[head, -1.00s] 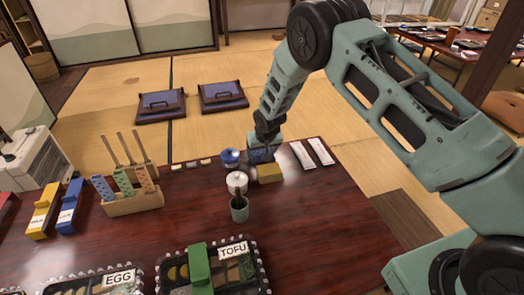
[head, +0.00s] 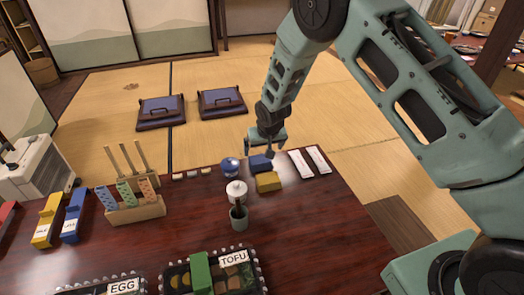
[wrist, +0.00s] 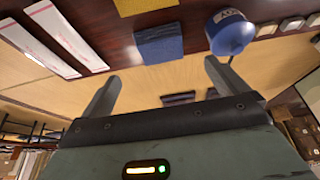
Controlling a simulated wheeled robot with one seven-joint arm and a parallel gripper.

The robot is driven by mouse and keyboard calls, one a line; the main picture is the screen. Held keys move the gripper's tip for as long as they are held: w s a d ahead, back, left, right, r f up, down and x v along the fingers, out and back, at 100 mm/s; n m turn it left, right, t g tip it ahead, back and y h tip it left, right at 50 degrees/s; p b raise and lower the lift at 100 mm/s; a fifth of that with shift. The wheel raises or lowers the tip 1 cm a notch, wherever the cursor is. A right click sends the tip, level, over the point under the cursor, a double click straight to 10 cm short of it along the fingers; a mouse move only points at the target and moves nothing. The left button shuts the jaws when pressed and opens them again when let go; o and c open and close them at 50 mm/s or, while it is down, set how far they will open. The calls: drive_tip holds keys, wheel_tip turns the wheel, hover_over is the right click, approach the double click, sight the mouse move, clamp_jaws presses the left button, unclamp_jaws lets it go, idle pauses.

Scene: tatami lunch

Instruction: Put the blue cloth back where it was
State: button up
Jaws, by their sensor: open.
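The blue cloth (head: 261,164) is a small, dark blue folded piece lying flat near the far edge of the dark red wooden table (head: 310,222). It also shows in the wrist view (wrist: 160,46), between and beyond the fingertips. My gripper (head: 269,150) is above the table's far edge, over the cloth and apart from it. In the wrist view its two fingers (wrist: 160,73) are spread, with nothing between them. A yellow folded cloth or block (head: 268,182) lies just in front of the blue cloth.
A blue lidded pot (head: 230,166) stands left of the cloth, and white paper packets (head: 302,165) lie to its right. A white-lidded jar (head: 236,190) and a grey-green cup (head: 239,218) stand nearer. A wooden utensil holder (head: 135,211) is at left. The table's right part is clear.

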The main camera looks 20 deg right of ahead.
drive_tip(key=s+a+r+n+g+y, duration=0.15)
drive_tip(key=s+a+r, duration=0.35)
drive_tip(key=s+r, duration=0.5)
drive_tip(key=s+a+r+n+g, duration=0.15)
drive_tip(key=s+a+r, duration=0.35)
drive_tip(key=s+r, duration=0.55)
drive_tip(key=s+d+r+n, duration=0.1)
drive_tip(key=s+d+n, duration=0.1)
drive_tip(key=s, duration=0.8)
drive_tip(key=s+d+r+n+g, duration=0.1)
drive_tip(key=s+n, duration=0.1)
drive_tip(key=s, duration=0.9)
drive_tip(key=shift+s+d+r+n+h, duration=0.25)
drive_tip(key=shift+d+r+n+h, duration=0.05)
drive_tip(key=shift+d+r+h, duration=0.15)
drive_tip(key=shift+p, duration=0.3)
wheel_tip(320, 180, up, 33)
drive_tip(key=p, duration=3.3)
drive_tip(key=shift+r, duration=0.15)
